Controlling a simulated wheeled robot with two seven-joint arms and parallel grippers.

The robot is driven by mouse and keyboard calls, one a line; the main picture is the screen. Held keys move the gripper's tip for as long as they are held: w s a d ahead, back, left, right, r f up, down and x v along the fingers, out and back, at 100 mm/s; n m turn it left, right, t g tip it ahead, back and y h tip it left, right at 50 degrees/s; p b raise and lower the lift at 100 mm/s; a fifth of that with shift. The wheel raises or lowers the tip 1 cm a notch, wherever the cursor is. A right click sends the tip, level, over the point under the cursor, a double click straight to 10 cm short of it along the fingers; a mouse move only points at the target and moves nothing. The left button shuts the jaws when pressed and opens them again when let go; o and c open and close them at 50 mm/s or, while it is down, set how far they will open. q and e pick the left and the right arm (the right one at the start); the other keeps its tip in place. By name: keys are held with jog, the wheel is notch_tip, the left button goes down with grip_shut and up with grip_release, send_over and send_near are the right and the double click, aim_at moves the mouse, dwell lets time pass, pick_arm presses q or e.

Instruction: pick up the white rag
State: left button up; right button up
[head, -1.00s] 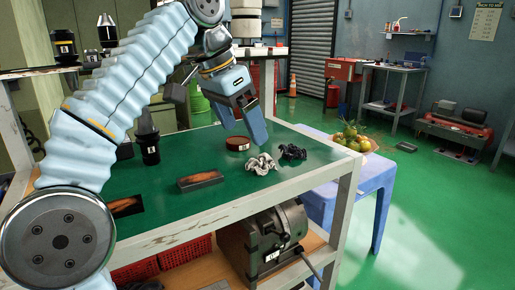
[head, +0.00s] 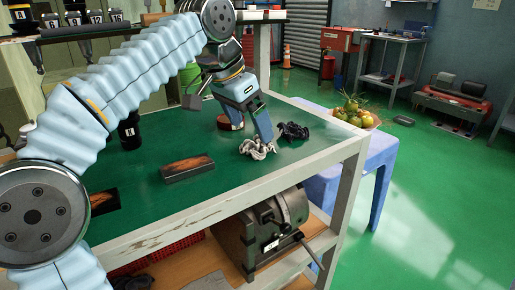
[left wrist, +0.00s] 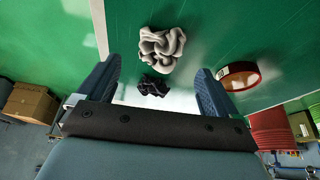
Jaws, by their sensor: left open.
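The white rag (head: 258,148) lies crumpled on the green top of the cart, near its right end. It also shows in the left wrist view (left wrist: 162,48), beyond the fingertips and between their lines. My left gripper (head: 252,128) is open and empty, pointing down just above and behind the white rag in the head view. Its two blue fingers show wide apart in the left wrist view (left wrist: 157,68). I cannot tell whether a finger touches the rag. My right gripper is not in view.
A black rag (head: 293,131) lies close behind and right of the white one. A round reddish-brown tin (left wrist: 239,76) stands beside the gripper. A dark block with a wood-coloured top (head: 187,168) and a black holder (head: 129,135) stand further left.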

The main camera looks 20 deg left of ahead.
aim_at(257, 140)
pick_arm(q)
jog(key=x, duration=0.4)
jog(key=shift+w+d+f+b, duration=0.1)
jog(key=shift+f+b, duration=0.1)
jog(key=shift+b, duration=0.15)
jog(key=c, duration=1.1)
jog(key=shift+r, duration=0.1)
notch_tip(257, 140, up, 3)
jog(key=shift+f+p, duration=0.2)
jog(key=shift+p, duration=0.3)
jog(key=d+r, duration=0.1)
jog(key=r+p, duration=0.1)
jog(key=d+r, duration=0.1)
jog(key=r, duration=0.1)
jog(key=shift+s+d+r, duration=0.1)
jog(key=shift+s+d, duration=0.25)
jog(key=shift+s, duration=0.05)
jog(key=s+d+r, duration=0.1)
jog(key=d+r, duration=0.1)
jog(key=d, duration=0.1)
jog(key=s+d+r, duration=0.1)
jog(key=d+r, duration=0.1)
jog(key=d, duration=0.2)
jog(key=s+d+r, duration=0.1)
jog(key=d+r, duration=0.1)
jog(key=d, duration=0.1)
jog(key=shift+s+d, duration=0.3)
jog(key=shift+s, duration=0.05)
